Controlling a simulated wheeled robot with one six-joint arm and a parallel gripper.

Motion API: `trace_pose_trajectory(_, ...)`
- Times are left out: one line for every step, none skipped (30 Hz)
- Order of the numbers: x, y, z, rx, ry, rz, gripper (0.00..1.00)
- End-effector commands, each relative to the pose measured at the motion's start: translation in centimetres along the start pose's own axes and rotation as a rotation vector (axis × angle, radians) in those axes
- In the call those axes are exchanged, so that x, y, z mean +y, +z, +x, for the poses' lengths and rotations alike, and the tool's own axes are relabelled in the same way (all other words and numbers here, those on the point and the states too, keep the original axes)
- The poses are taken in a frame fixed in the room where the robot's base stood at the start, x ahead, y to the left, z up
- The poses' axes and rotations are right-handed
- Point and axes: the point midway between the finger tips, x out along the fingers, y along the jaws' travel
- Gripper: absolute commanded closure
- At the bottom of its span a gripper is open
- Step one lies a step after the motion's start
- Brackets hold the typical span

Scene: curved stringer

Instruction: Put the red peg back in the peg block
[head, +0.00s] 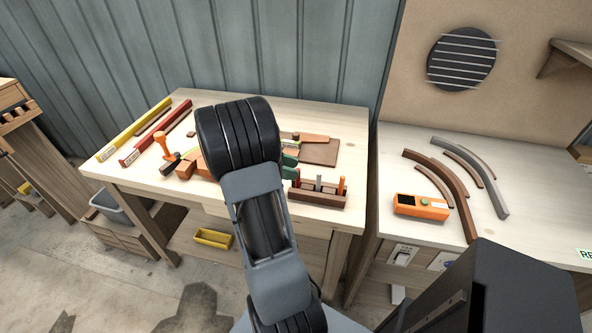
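The peg block (318,199) is a brown wooden block near the front right of the left workbench. A grey peg (319,184) and an orange peg (342,186) stand upright in it. A small reddish upright piece (297,178) shows at its left end, close to my arm; I cannot tell for sure whether it is the red peg or whether it sits in a hole. My arm rises across the middle of the view and covers part of the bench just left of the block. My gripper is not visible.
The left bench (330,113) also holds a yellow bar (133,130), a red bar (157,132), an orange-handled tool (162,143), a brown board (319,152) and green items (290,160). The right bench (400,150) holds curved strips (449,174) and an orange device (421,206).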

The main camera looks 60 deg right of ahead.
Motion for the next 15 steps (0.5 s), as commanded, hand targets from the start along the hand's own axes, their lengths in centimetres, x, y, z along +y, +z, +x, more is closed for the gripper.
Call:
trace_pose_trajectory(0.0, -0.1, -1.1, 0.001, 0.004, 0.001, 0.6)
trace_pose_trajectory(0.1, -0.1, -1.7, 0.001, 0.005, 0.001, 0.6)
trace_pose_trajectory(0.1, -0.1, -2.5, 0.001, 0.005, 0.001, 0.6)
trace_pose_trajectory(0.0, -0.1, -3.1, 0.002, 0.004, 0.001, 0.6)
trace_pose_trajectory(0.0, -0.1, -3.8, 0.002, 0.005, 0.001, 0.6)
trace_pose_trajectory(0.1, -0.1, -4.5, 0.001, 0.005, 0.001, 0.6)
trace_pose_trajectory(0.1, -0.1, -5.1, 0.002, 0.005, 0.0, 0.6)
trace_pose_trajectory(0.0, -0.1, -5.6, 0.001, 0.004, 0.0, 0.6)
trace_pose_trajectory(0.1, -0.1, -6.3, 0.002, 0.004, 0.001, 0.6)
trace_pose_trajectory(0.0, -0.1, -6.8, 0.001, 0.004, 0.001, 0.6)
trace_pose_trajectory(0.0, 0.0, -7.3, 0.001, 0.003, 0.001, 0.6)
trace_pose_trajectory(0.0, -0.1, -7.8, 0.002, 0.003, 0.001, 0.6)
trace_pose_trajectory(0.0, -0.1, -8.2, 0.001, 0.002, 0.0, 0.6)
trace_pose_trajectory(0.0, -0.1, -8.5, 0.001, 0.002, 0.001, 0.6)
trace_pose_trajectory(0.0, -0.1, -8.9, 0.001, 0.002, 0.001, 0.6)
